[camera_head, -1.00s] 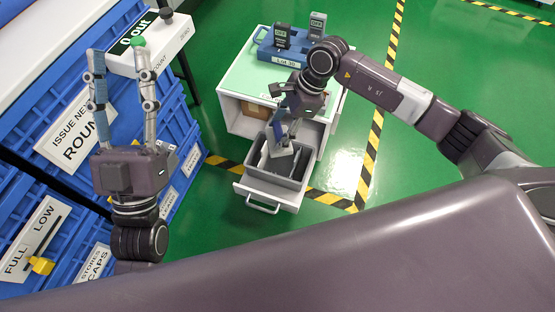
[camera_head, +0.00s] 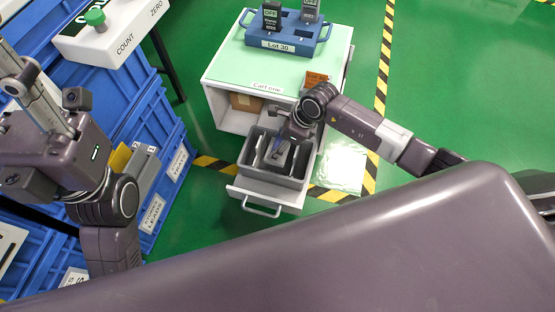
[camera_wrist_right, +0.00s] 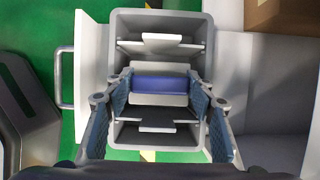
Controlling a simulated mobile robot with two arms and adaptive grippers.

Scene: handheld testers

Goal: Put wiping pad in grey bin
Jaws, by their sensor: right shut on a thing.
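The grey bin (camera_head: 246,168) sits in the pulled-out drawer of a white cabinet. In the right wrist view the bin (camera_wrist_right: 160,17) is seen from above, with pale divider plates inside. My right gripper (camera_head: 277,153) points down into the bin. In its wrist view the two fingers (camera_wrist_right: 160,86) are shut on a blue and white block, apparently the wiping pad (camera_wrist_right: 160,83), within the bin's outline. Whether the pad touches the bin floor cannot be told. My left gripper (camera_head: 32,95) is at the left edge, partly cut off, away from the bin.
A blue holder (camera_head: 283,42) with handheld testers stands on the green cabinet top (camera_head: 235,65). An orange-brown card (camera_head: 316,78) is near its right edge. Blue crates (camera_head: 125,105) and a counter box with a green button (camera_head: 95,17) are at left.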

